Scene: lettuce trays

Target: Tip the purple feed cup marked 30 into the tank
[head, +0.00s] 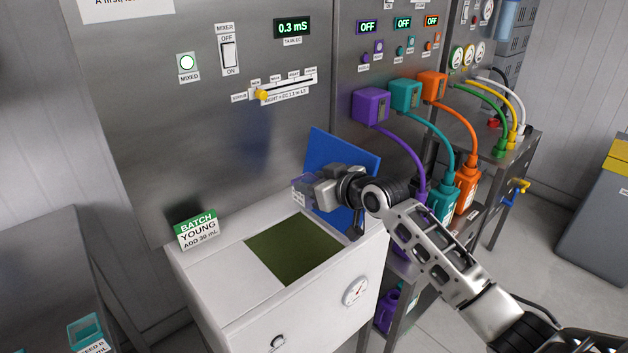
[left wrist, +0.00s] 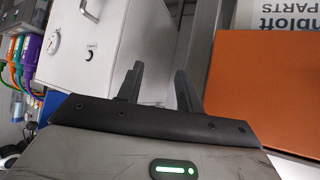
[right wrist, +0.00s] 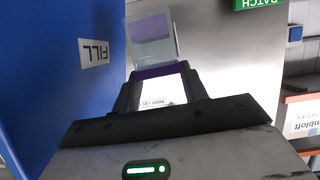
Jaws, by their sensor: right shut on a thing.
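My right gripper (head: 318,190) is shut on a small clear-and-purple cup (head: 301,184), held above the back of the white tank (head: 228,275). In the right wrist view the cup (right wrist: 152,45) has a purple band and a white label between the fingers (right wrist: 160,92); its number is not readable, and its exact tilt is hard to tell. The tank's square opening shows dark green liquid (head: 295,248). Its blue lid (head: 341,155) stands raised behind the gripper. My left gripper (left wrist: 157,85) is open and empty, near the tank's front (left wrist: 105,45) in the left wrist view; it is outside the head view.
A green-and-white sign (head: 197,229) reads batch young, add 30 mL. The panel display (head: 293,28) reads 0.3 mS. Purple, teal and orange pumps (head: 371,106) with hoses stand to the right. A teal cup (head: 86,331) sits on the left bench. An orange surface (left wrist: 265,85) lies right of my left gripper.

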